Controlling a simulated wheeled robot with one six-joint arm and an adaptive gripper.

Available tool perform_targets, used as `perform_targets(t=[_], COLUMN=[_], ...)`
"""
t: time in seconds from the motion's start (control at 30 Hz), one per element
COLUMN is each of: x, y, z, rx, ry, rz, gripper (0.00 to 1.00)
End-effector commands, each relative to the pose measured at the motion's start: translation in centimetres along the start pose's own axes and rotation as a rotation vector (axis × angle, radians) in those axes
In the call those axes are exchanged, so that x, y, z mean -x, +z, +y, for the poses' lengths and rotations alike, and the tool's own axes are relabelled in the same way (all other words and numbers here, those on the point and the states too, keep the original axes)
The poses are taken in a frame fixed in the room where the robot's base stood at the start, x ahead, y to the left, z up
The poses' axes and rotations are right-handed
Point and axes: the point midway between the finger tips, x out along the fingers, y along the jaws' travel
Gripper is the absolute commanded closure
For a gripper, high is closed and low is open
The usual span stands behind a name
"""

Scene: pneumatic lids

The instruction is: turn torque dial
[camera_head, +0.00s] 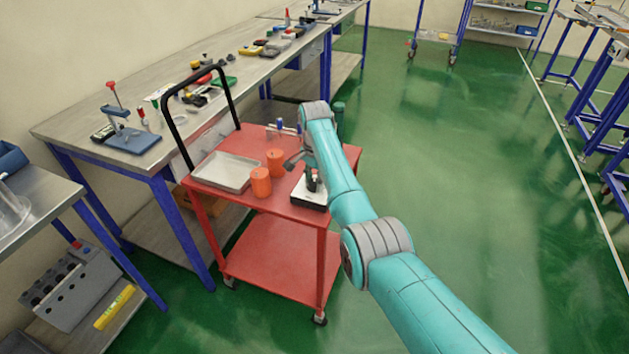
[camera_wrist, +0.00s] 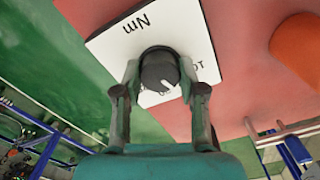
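The torque dial (camera_wrist: 158,70) is a dark round knob with a white pointer mark. It stands on a white plate (camera_wrist: 108,47) with the letters "Nm" and other partly covered print. In the head view the white plate (camera_head: 302,199) lies on the red cart's top, near its front right corner. My gripper (camera_wrist: 160,74) comes down over the dial, one finger on each side. Both fingertips appear to touch the knob's sides. In the head view my gripper (camera_head: 313,181) and arm partly hide the dial and plate.
The red cart (camera_head: 280,258) also carries two orange cylinders (camera_head: 261,182) and a metal tray (camera_head: 226,171) left of the plate. Small coloured-top items stand behind. A black cart handle (camera_head: 168,125) rises at the left, beside a long workbench (camera_head: 190,118). Green floor is open to the right.

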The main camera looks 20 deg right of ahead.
Motion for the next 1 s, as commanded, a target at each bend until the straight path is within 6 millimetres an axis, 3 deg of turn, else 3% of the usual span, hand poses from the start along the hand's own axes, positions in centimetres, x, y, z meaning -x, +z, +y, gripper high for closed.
perform_targets(t=[0.03,0.1,0.47,0.63,1.0], x=[0.0,0.0,0.4,2.6,9.7], y=[0.0,0.0,0.0,0.0,0.0], z=[0.0,0.0,0.0,-0.1,-0.1], rx=[0.000,0.000,0.001,0.001,0.001], ry=[0.000,0.000,-0.001,-0.003,-0.002], rz=[0.000,0.000,0.001,0.001,0.001], gripper=[0.45,0.35,0.35,0.35,0.35])
